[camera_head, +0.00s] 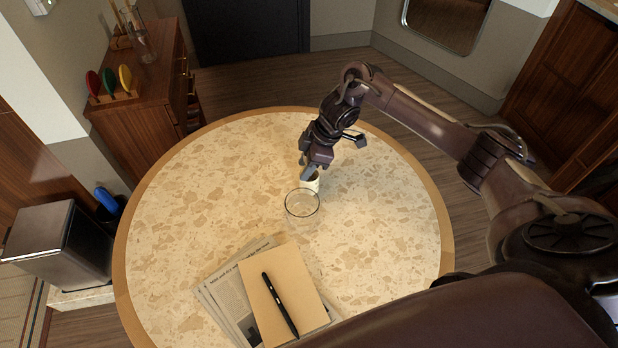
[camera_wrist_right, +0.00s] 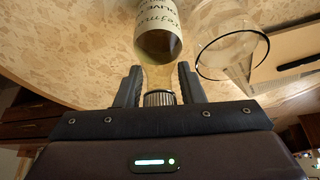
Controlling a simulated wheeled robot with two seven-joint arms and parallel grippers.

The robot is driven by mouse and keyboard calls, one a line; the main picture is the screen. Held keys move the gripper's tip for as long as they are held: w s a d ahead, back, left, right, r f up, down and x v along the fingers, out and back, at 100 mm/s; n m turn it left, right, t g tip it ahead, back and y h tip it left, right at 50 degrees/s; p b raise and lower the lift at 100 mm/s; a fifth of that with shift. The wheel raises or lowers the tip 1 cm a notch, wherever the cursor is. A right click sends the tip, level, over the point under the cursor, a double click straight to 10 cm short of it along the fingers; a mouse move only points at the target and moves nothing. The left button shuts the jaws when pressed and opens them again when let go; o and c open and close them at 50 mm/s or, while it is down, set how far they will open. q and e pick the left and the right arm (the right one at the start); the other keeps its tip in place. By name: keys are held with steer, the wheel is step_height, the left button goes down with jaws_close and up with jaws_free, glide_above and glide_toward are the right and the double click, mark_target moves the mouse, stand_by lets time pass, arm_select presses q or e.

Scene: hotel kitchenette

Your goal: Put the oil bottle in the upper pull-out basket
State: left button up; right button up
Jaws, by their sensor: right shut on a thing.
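My right gripper (camera_head: 308,172) is over the round table, fingers pointing down. In the right wrist view the gripper (camera_wrist_right: 159,88) is shut on the neck of the oil bottle (camera_wrist_right: 160,45), just below its dark ridged cap. The bottle is clear with yellowish oil and a cream label reading "OLIVE". In the head view most of the oil bottle (camera_head: 313,185) is hidden by the gripper; only a pale part shows. Whether its base touches the table is hard to tell. My left gripper is out of view.
A clear glass (camera_head: 302,206) stands right beside the bottle on the table (camera_head: 210,190). A notebook (camera_head: 262,290) with a black pen lies on newspapers at the front. A wooden cabinet (camera_head: 140,125) stands back left; a metal bin (camera_head: 60,245) is left. The table's right side is clear.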

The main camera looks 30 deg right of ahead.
jaws_close()
steer(key=shift+w+r, duration=0.1)
steer(key=shift+r, duration=0.05)
steer(key=shift+r, duration=0.4)
step_height(320, 180, up, 19)
steer(key=p, duration=0.4)
steer(key=s+a+m+t+h, duration=0.2)
steer(key=s+a+m+h, duration=0.2)
steer(key=m, duration=0.9)
steer(key=shift+s+a+r+t, duration=0.15)
steer(key=shift+s+a+t, duration=0.25)
steer(key=shift+s+a, duration=1.3)
steer(key=shift+s+d, duration=0.2)
steer(key=shift+d, duration=0.05)
